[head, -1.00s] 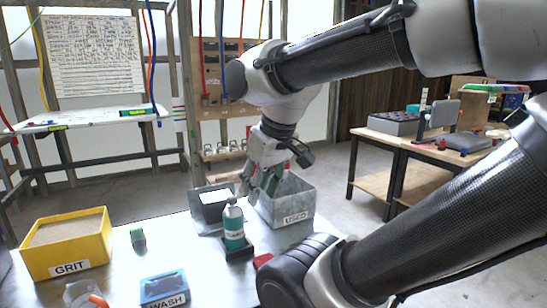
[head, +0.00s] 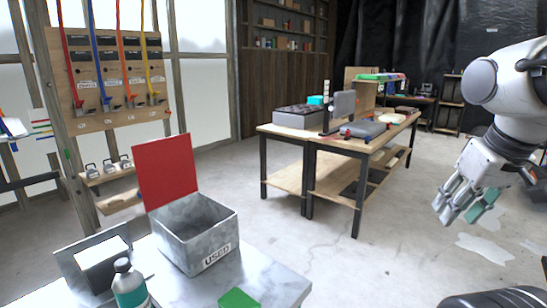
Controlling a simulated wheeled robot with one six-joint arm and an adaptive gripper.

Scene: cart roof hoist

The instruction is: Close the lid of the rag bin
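The rag bin is a grey metal box marked USED (head: 205,240) on the near bench in the head view. Its red lid (head: 166,170) stands upright at the bin's back left edge, so the bin is open at the top. The bin's floor is mostly hidden by its walls. My gripper (head: 462,208) is at the right side of the picture, well apart from the bin and lid. Its fingers point down and look spread, with nothing clearly between them.
A grey holder with a white card (head: 103,252) and a teal bottle (head: 130,288) stand left of the bin. A green item (head: 238,299) lies in front of it. A wooden workbench (head: 335,150) stands behind. Open floor lies between the bin and my gripper.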

